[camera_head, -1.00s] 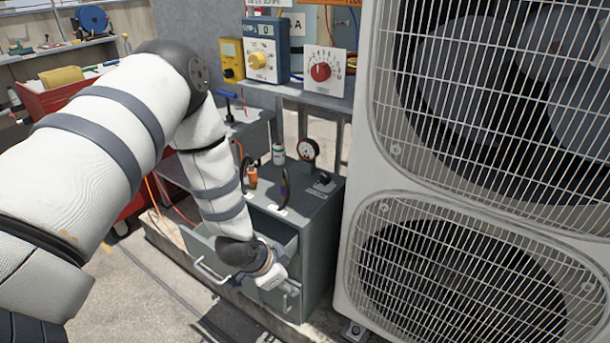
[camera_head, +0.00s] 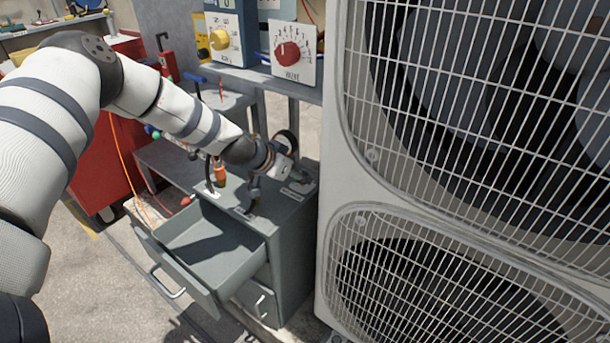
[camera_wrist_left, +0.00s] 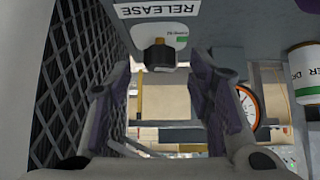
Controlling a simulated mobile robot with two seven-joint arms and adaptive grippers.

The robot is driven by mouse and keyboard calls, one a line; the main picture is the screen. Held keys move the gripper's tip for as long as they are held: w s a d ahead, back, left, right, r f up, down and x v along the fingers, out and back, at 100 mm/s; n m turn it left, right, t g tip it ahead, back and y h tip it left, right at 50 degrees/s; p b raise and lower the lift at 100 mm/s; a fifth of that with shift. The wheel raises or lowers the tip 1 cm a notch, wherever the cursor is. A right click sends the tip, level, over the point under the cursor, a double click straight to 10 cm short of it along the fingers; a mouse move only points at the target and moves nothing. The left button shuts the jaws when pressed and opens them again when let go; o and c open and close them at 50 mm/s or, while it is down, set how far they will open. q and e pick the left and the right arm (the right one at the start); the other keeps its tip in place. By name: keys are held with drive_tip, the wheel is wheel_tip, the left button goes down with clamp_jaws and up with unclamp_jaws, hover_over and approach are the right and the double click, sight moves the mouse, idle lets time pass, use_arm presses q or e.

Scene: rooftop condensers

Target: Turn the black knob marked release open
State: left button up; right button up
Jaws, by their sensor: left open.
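In the left wrist view the black knob (camera_wrist_left: 159,54) stands on a white plate with a green mark, beside a label (camera_wrist_left: 160,8) reading RELEASE, which appears upside down. My left gripper (camera_wrist_left: 163,88) is open and empty. Its two fingers lie to either side of the knob's line, with the knob apart from them, a little ahead. In the head view my left gripper (camera_head: 287,164) is over the right side of the grey cabinet top, and the knob is hard to make out there. My right gripper is not in view.
A grey drawer (camera_head: 215,247) stands pulled out below the cabinet top. The large condenser (camera_head: 335,150) stands close on the right. An orange-handled item (camera_head: 220,172) is left of my gripper. A gauge (camera_wrist_left: 246,106) and a white cylinder (camera_wrist_left: 305,72) show in the wrist view.

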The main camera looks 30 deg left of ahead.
use_arm(q)
drive_tip(key=shift+x, duration=1.2)
drive_tip(key=shift+w, duration=0.15)
drive_tip(key=shift+r, duration=0.1)
clamp_jaws()
drive_tip(key=shift+d+r+n+y+p, duration=0.15)
drive_tip(key=shift+n+y+p, duration=0.1)
drive_tip(key=shift+n+y, duration=0.2)
drive_tip(key=shift+d+r+n+y+p, duration=0.15)
drive_tip(key=shift+r+n+y+p, duration=0.05)
drive_tip(key=shift+n+y, duration=0.2)
drive_tip(key=shift+a+f+n+y, duration=0.1)
drive_tip(key=shift+f+n+y, duration=0.3)
drive_tip(key=shift+n, duration=0.35)
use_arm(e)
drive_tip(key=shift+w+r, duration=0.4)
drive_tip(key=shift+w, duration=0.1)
use_arm(q)
unclamp_jaws()
